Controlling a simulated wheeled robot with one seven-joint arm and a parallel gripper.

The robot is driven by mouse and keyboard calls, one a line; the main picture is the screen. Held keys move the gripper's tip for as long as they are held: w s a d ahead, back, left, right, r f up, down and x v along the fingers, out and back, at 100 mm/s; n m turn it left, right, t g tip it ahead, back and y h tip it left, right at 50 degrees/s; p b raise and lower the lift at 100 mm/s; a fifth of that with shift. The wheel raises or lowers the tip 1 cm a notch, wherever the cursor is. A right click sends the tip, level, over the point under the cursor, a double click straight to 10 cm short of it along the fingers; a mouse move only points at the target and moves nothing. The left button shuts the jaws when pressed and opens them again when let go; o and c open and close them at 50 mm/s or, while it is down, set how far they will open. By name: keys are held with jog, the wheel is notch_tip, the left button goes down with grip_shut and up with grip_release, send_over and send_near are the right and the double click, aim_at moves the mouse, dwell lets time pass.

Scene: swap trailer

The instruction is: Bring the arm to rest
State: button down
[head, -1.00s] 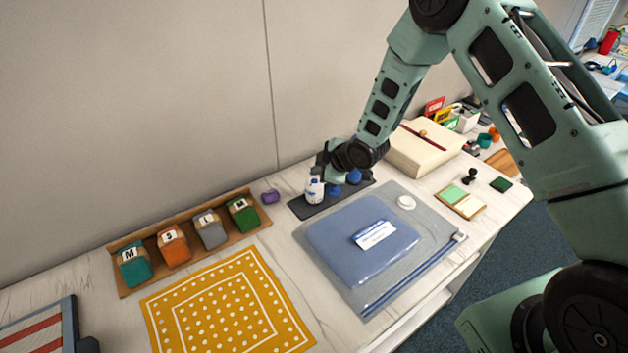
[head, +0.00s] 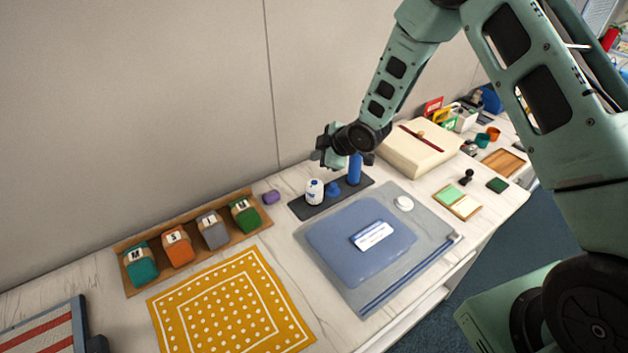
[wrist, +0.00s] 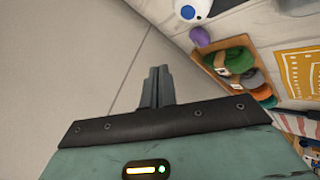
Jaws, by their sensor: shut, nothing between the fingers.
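My gripper (head: 325,153) is in the air above the dark mat (head: 304,210) near the wall. In the wrist view my gripper (wrist: 157,84) shows its fingers together, with nothing between them. On the mat stand a white bottle with a blue mark (head: 314,192), a low blue object (head: 333,189) and a tall blue cylinder (head: 354,170). The gripper is above them and looks apart from them. The white bottle also shows partly at the top of the wrist view (wrist: 190,10).
A yellow dotted cloth (head: 230,305), a blue folded item in a clear pouch (head: 345,245) and a cream box (head: 415,147) lie on the counter. The wall (head: 150,110) rises behind.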

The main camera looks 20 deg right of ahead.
dwell(0.3)
jog(key=s+a+r+m+g+h+b, duration=0.1)
jog(key=s+a+r+m+g+b, duration=0.15)
jog(key=s, duration=0.65)
jog(key=s+a+r+m+g+h+b, duration=0.15)
jog(key=s+a+r, duration=0.25)
jog(key=s, duration=0.4)
jog(key=s+a+r+m+g+b, duration=0.1)
jog(key=s+a+r+b, duration=0.15)
jog(key=s, duration=0.65)
jog(key=s+d+m+g, duration=0.1)
jog(key=s, duration=0.6)
jog(key=s+d+r+m+g+h+b, duration=0.1)
jog(key=s+g, duration=0.1)
jog(key=s, duration=0.6)
jog(key=shift+s+r, duration=0.3)
jog(key=shift+h, duration=0.25)
